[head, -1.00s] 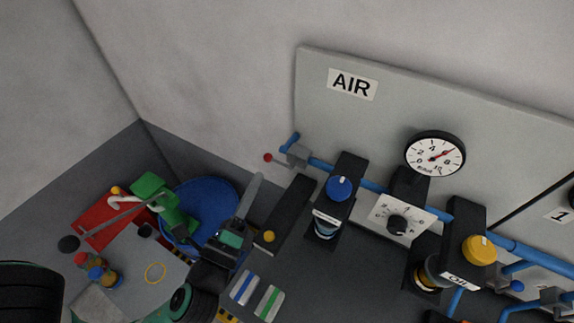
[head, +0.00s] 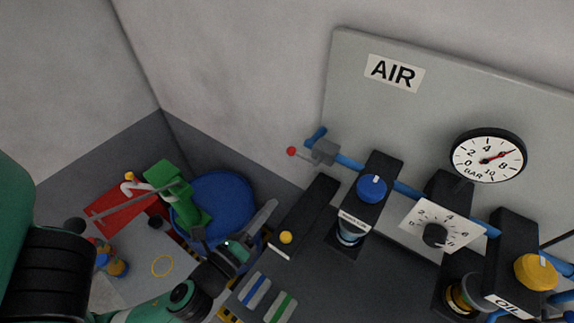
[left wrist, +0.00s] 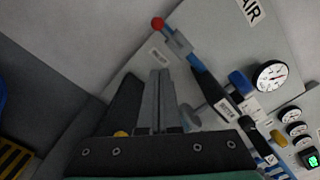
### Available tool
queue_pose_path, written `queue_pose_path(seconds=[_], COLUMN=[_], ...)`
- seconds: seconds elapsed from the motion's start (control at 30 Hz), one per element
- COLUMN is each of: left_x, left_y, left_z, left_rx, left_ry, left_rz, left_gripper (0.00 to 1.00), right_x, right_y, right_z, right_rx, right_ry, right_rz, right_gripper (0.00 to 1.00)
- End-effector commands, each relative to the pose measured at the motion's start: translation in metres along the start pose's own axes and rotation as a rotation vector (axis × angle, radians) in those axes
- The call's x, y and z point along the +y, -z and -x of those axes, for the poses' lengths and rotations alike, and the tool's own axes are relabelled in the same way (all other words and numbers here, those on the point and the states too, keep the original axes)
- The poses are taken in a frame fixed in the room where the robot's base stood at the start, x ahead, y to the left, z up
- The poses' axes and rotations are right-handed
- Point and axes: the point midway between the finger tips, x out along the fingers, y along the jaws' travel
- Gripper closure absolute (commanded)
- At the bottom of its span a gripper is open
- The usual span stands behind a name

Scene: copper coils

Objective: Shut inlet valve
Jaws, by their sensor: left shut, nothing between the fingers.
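The inlet valve (head: 325,152) is a grey block at the left end of the blue air pipe. Its thin lever ends in a red ball (head: 291,151) and points left in the head view. In the left wrist view the red ball (left wrist: 157,23) is up past my fingertips, with the valve block (left wrist: 179,42) beside it. My left gripper (head: 271,207) is shut and empty, below and left of the lever in the head view and apart from it. Its closed fingers (left wrist: 160,74) point toward the panel. My right gripper is not in view.
The pipe carries a blue-knobbed unit (head: 371,188), a dial plate (head: 455,228) and a yellow-knobbed oil unit (head: 535,271). A bar gauge (head: 488,157) hangs on the grey panel (head: 440,110). A blue bin (head: 235,190) and red tray (head: 115,205) stand at left.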

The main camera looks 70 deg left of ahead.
Motion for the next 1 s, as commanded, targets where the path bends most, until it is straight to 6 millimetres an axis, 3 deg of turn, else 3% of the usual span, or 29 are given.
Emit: queue_pose_path(seconds=[0.4, 0.5, 0.7, 1.0], left_x=[-0.003, -0.005, -0.002, 0.000], left_y=[-0.006, -0.021, -0.031, -0.030], left_z=[-0.086, -0.099, -0.113, -0.115], left_rx=[-0.009, -0.009, -0.005, -0.003], left_ry=[0.001, -0.003, 0.001, 0.002], left_rz=[0.003, 0.003, 0.003, 0.002], left_gripper=[1.00, 1.00, 1.00, 1.00], right_x=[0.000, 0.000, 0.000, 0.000], right_y=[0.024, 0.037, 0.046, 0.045], right_z=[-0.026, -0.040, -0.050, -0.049], right_rx=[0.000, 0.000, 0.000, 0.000], right_ry=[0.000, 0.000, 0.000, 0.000], right_rz=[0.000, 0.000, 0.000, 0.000], right_gripper=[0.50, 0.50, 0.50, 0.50])
